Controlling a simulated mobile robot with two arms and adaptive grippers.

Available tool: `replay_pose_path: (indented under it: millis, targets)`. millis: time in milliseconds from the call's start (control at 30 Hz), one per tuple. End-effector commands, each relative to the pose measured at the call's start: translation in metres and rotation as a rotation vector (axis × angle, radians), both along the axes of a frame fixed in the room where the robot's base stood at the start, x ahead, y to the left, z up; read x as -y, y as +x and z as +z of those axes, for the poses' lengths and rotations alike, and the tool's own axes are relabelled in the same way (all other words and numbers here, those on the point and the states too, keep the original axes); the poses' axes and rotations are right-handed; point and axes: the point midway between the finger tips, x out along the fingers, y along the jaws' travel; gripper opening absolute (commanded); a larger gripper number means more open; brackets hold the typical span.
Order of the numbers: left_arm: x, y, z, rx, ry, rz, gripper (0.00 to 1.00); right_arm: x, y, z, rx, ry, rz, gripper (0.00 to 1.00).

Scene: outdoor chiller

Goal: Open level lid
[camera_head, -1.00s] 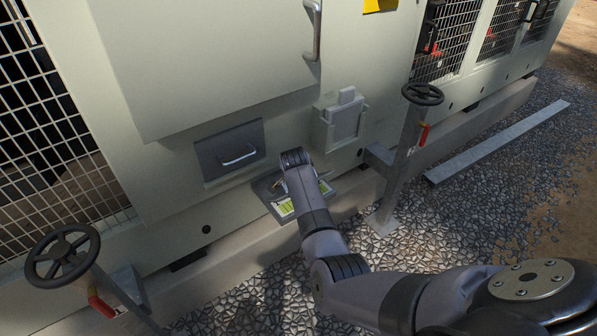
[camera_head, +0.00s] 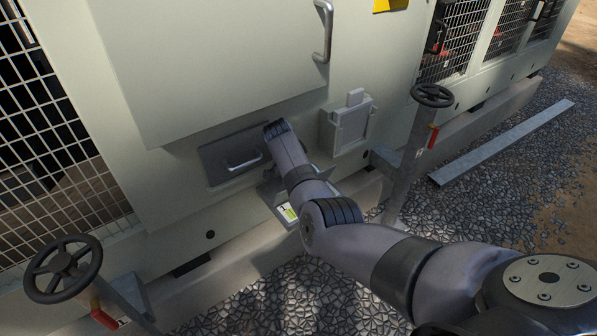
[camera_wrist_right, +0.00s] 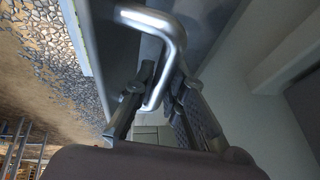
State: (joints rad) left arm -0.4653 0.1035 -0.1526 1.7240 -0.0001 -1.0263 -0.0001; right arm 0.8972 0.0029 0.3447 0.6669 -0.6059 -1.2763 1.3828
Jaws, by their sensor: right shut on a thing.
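The grey lid (camera_head: 215,152) is a rectangular panel low on the pale cabinet wall, with a silver bar handle (camera_head: 245,164). It looks closed in the head view. My right arm reaches in from the right, and its wrist end is at the lid's right side. The fingers are hidden there behind the wrist. In the right wrist view the bent silver handle (camera_wrist_right: 160,30) passes between the fingers of my right gripper (camera_wrist_right: 155,105), which is shut on it. My left gripper is not in view.
A ledge with a yellow-green label (camera_head: 287,213) juts out below the lid, partly behind my arm. A grey box holder (camera_head: 347,127) is to the right. Handwheels stand at the left (camera_head: 62,270) and right (camera_head: 432,95). A large cabinet door handle (camera_head: 323,30) is above. Gravel covers the ground.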

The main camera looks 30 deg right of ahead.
Motion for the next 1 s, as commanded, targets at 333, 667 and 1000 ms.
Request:
replay_pose_path:
  millis: [333,667,1000]
  targets:
    - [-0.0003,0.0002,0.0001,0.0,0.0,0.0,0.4,0.0008,-0.0004,-0.0001,0.0,-0.001,-0.001,0.19]
    - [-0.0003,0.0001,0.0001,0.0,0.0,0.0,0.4,0.0003,-0.0003,-0.0003,-0.001,-0.001,-0.001,0.33]
    - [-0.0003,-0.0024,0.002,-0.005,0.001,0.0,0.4,0.0,0.0002,0.0004,0.036,0.002,0.0,0.33]
